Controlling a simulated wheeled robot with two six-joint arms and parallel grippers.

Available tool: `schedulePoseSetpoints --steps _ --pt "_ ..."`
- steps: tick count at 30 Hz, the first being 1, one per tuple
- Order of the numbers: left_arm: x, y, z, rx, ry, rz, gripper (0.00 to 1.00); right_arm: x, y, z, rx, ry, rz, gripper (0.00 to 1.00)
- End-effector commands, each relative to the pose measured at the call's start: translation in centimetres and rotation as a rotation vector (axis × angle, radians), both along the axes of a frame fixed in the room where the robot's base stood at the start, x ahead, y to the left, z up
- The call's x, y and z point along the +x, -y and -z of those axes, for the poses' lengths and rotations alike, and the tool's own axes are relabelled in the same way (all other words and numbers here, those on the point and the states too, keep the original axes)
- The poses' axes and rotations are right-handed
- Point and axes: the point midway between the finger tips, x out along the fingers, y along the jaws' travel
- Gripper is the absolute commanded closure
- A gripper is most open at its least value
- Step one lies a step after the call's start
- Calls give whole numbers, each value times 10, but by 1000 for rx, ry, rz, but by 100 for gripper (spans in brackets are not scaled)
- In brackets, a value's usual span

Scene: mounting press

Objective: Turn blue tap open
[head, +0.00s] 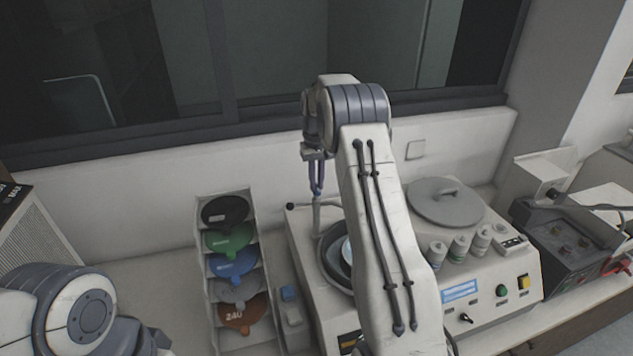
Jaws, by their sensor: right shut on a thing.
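The tap (317,213) is a thin upright pipe at the back left of the white polishing machine (308,270). A thin side arm with a dark tip runs left from it. My right gripper (317,193) points straight down over the pipe. Its narrow bluish fingers are shut on the top of the tap. The tap's blue part is too small, and too covered by the fingers, to make out clearly. My right forearm hides much of the machine's left bowl. My left gripper is out of view; only part of the left arm shows at the lower left.
A rack (203,290) of several coloured discs stands left of the machine. A grey round lid (446,203) and several small bottles sit on its right side. A dark control box (570,240) stands further right. A wall and window frame close off the back.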

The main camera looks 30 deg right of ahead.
Motion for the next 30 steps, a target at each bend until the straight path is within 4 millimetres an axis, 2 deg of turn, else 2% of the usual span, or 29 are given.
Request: schedulePoseSetpoints --steps 9,10,12,23,26,30 --pt "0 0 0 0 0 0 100 2 0 -3 -2 9 -4 100" --pt "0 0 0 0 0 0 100 2 0 -3 -2 10 -4 79" --pt "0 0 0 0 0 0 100 2 0 -3 -2 9 -4 56" --pt "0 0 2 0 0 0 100 1 0 -3 -1 4 -2 56" --pt "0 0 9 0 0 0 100 2 0 -12 -2 6 -2 56" --pt "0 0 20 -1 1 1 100 2 0 -37 -3 9 -2 56"
